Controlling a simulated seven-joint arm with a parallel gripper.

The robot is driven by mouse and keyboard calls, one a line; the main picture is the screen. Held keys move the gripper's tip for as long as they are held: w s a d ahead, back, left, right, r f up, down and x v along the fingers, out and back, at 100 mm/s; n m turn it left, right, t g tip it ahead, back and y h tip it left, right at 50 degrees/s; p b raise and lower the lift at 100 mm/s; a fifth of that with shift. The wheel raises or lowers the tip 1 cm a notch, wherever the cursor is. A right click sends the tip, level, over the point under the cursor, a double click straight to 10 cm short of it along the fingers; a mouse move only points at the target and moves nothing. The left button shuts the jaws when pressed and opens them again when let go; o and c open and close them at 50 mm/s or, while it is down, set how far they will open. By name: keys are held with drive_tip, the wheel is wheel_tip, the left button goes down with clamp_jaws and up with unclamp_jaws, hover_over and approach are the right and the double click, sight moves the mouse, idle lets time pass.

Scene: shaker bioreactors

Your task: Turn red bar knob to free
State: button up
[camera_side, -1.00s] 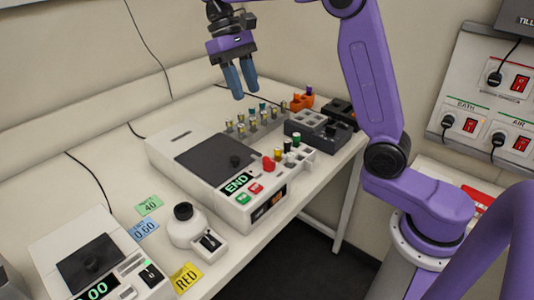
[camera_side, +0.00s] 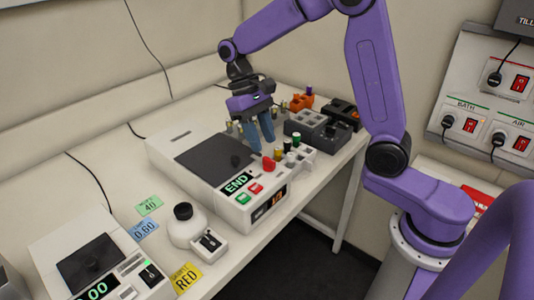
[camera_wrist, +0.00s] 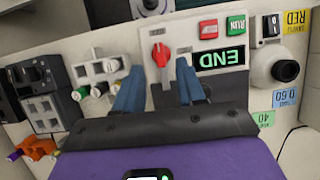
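The red bar knob (camera_side: 268,163) is on the front part of the large white shaker (camera_side: 160,148), just right of the green END display (camera_side: 237,183). In the wrist view the red knob (camera_wrist: 160,54) sits on a white panel beside the END display (camera_wrist: 220,58), with small unreadable markings around it. My gripper (camera_side: 262,144) points down above the shaker, just behind the knob in the side view. In the wrist view its blue fingers (camera_wrist: 160,68) are spread, with the knob lying beyond the gap between their tips. Nothing is between the fingers, and they appear apart from the knob.
Several coloured-cap vials (camera_side: 289,147) stand close right of the knob. Green (camera_side: 243,199) and red (camera_side: 256,188) buttons lie below the display. Dark racks (camera_side: 320,130) stand at right. A round white vessel (camera_side: 187,224) and a smaller device (camera_side: 95,262) stand front left.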

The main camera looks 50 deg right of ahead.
sight(269, 159)
drive_tip(key=shift+x, duration=2.5)
clamp_jaws()
